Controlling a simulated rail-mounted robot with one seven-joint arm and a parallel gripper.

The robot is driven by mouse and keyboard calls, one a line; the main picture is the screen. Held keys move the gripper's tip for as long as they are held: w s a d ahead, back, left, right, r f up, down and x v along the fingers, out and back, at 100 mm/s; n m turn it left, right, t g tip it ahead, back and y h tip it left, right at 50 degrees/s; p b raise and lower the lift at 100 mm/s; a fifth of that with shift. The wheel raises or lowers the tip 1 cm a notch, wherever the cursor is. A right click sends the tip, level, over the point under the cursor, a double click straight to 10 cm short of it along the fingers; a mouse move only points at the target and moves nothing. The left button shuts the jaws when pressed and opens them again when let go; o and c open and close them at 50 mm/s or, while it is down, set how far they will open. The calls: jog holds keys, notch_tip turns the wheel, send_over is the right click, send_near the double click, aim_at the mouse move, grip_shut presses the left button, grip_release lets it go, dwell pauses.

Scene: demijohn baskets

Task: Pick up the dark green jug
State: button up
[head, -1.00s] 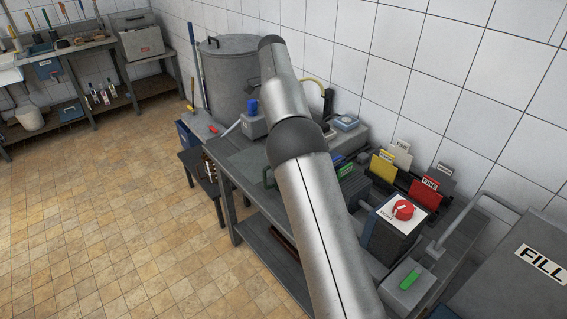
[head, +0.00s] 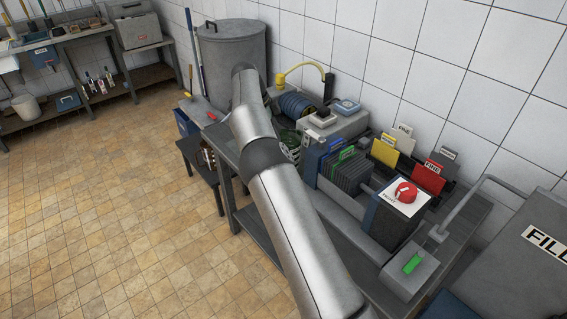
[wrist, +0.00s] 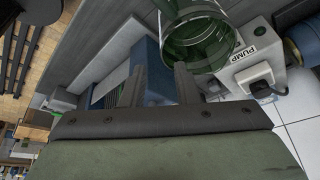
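The dark green jug (wrist: 196,32) shows in the wrist view as a see-through green glass body with a round rim, at the top, just beyond and right of my fingers. The gripper is hidden in the head view.
A box labelled PUMP (wrist: 245,68) stands right beside the jug. The tiled floor (head: 120,210) at left is clear.

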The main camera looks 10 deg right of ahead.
jog(key=shift+w+p+x, duration=0.2)
jog(key=shift+p+x, duration=0.85)
jog(key=shift+x, duration=2.45)
grip_shut()
